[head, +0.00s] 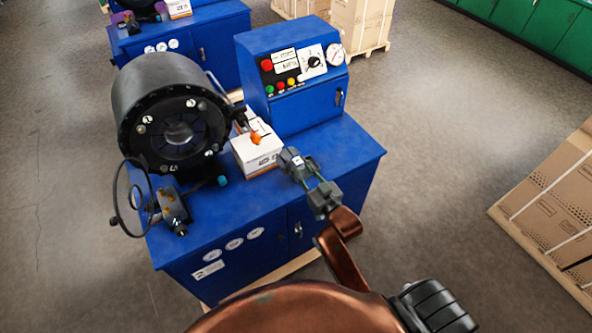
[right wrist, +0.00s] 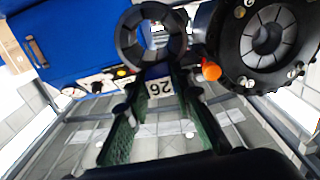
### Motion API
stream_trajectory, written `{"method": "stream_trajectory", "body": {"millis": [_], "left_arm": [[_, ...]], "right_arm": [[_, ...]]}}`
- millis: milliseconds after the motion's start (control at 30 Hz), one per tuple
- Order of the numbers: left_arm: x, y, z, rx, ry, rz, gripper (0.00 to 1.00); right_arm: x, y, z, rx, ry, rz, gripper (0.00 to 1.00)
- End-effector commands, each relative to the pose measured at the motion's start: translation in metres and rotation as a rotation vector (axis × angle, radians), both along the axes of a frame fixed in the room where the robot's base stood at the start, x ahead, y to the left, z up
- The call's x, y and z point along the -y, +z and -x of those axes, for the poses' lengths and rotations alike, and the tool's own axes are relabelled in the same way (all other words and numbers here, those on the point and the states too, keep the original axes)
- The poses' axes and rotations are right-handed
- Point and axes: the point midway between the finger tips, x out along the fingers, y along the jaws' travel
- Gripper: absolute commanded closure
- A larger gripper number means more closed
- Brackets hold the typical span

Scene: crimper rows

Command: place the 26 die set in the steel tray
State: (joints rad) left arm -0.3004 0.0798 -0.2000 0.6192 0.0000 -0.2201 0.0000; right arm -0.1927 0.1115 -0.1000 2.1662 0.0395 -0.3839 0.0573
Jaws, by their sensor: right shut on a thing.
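My right gripper (head: 306,176) is above the right part of the blue bench and is shut on a small dark die set (head: 291,161) with a white label. In the right wrist view the die set (right wrist: 125,42) is a black segmented ring at the fingertips of the right gripper (right wrist: 163,75). A white label (right wrist: 160,87) reading 26 shows just below the ring, between the green fingers. I cannot make out a steel tray in either view. My left gripper is not in view.
The blue bench (head: 235,228) carries a black crimper head (head: 165,105), a blue control box (head: 292,70) and a white carton (head: 257,155) with an orange-tipped lever above it. A pallet of cartons (head: 560,200) stands at the right. Open floor lies between.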

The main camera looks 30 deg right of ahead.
Motion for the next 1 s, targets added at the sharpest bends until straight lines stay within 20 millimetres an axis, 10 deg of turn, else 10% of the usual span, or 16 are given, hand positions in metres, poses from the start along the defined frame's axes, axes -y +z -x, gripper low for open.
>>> {"method": "stream_trajectory", "body": {"millis": [500,1000], "left_arm": [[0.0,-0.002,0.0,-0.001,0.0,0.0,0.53],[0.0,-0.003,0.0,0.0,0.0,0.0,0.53]], "right_arm": [[0.067,-0.053,-0.044,0.015,0.0,0.002,1.0],[0.08,-0.092,-0.053,0.014,0.001,-0.001,1.0]]}}
